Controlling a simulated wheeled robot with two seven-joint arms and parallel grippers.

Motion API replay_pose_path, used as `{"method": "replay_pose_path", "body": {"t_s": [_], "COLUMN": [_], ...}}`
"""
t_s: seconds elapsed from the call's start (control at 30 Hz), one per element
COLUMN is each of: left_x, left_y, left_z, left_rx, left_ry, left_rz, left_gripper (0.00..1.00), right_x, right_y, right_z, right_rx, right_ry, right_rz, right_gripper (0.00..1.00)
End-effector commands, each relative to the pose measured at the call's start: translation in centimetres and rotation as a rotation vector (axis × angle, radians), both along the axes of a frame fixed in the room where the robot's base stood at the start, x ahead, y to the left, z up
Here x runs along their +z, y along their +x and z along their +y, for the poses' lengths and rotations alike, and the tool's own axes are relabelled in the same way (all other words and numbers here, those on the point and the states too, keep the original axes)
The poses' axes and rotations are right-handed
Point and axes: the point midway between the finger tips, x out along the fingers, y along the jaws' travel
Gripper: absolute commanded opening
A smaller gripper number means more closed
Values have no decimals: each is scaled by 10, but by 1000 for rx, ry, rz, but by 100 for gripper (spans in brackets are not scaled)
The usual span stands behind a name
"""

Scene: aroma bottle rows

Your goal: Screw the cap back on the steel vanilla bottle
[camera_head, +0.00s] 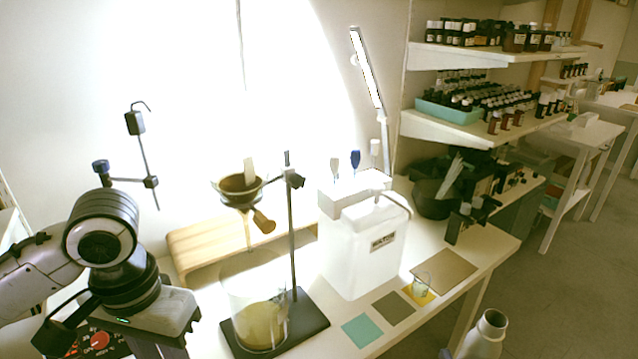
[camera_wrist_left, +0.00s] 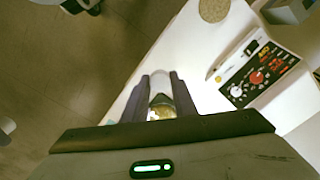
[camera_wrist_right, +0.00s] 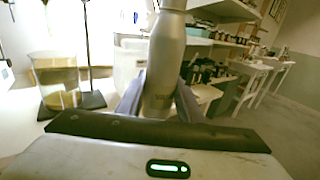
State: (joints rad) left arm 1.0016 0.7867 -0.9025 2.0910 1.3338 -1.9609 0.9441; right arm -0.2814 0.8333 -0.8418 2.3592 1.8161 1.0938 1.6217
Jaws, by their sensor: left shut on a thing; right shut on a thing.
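The steel bottle (camera_head: 486,335) is at the bottom right of the head view, with its neck up and its mouth open and bare. My right gripper (camera_wrist_right: 160,85) is shut on the bottle body, which stands upright between the fingers; the bottle also shows in the right wrist view (camera_wrist_right: 165,50). In the head view only a small part of this gripper shows beside the bottle. My left gripper (camera_wrist_left: 160,82) is shut on a small pale, shiny piece, which looks like the cap (camera_wrist_left: 161,100), above the white table edge. In the head view its fingertips are cut off.
A glass beaker (camera_head: 245,322) of yellowish liquid stands on a dark stand base (camera_head: 312,325) near my left arm. A white canister (camera_head: 360,250), coloured squares (camera_head: 362,331) and a small glass (camera_head: 421,286) are on the table. A control box (camera_wrist_left: 262,72) is near the left gripper.

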Motion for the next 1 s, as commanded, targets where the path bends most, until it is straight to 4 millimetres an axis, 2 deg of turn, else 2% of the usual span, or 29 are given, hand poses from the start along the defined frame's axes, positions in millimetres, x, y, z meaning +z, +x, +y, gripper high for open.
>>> {"method": "replay_pose_path", "body": {"t_s": [0.1, 0.27, 0.83, 1.0], "left_x": [1, 1, 1, 1], "left_y": [-6, -9, -8, -8], "left_z": [0, -1, -1, -1], "left_rx": [109, 176, 181, 180], "left_ry": [2, 3, 3, 3], "left_rz": [0, -1, -1, -1], "left_gripper": [1, 1, 1, 1], "right_x": [6, 10, 10, 11], "right_y": [-3, -5, -4, 1], "right_z": [-1, -1, 0, 18], "right_rx": [12, 18, 22, 103], "right_ry": [0, 0, 0, 0], "right_rz": [-1, -1, -1, -3], "right_gripper": [0, 0, 0, 0]}}
